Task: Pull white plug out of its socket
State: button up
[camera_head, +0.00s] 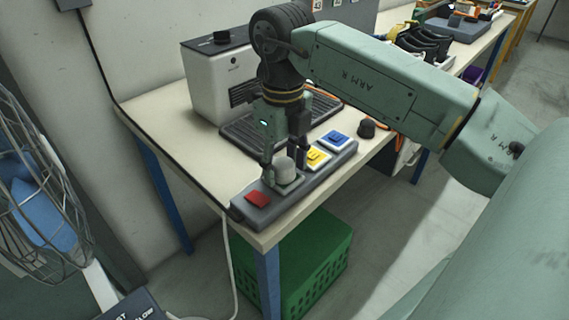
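The white plug (285,172) is a short rounded cylinder standing upright on the grey socket strip (282,208), between a red piece and a yellow piece. The strip lies along the front edge of the table. My gripper (285,165) points down over the plug, with one finger on its left and the other on its right. The fingers look close to the plug's sides, but I cannot tell whether they touch it. The plug's base appears to sit in the strip.
A red piece (257,198), a yellow piece (316,157) and a blue piece (335,139) are on the strip. A white machine (212,85) with a dark grille stands behind. A black knob (367,127) is at right. A green crate (312,262) is below; a fan (40,195) is at left.

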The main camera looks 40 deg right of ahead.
aim_at(283, 161)
grip_shut()
dwell(0.4)
jog(key=shift+r, duration=0.2)
jog(key=shift+r+p, duration=1.9)
jog(key=shift+r, duration=0.95)
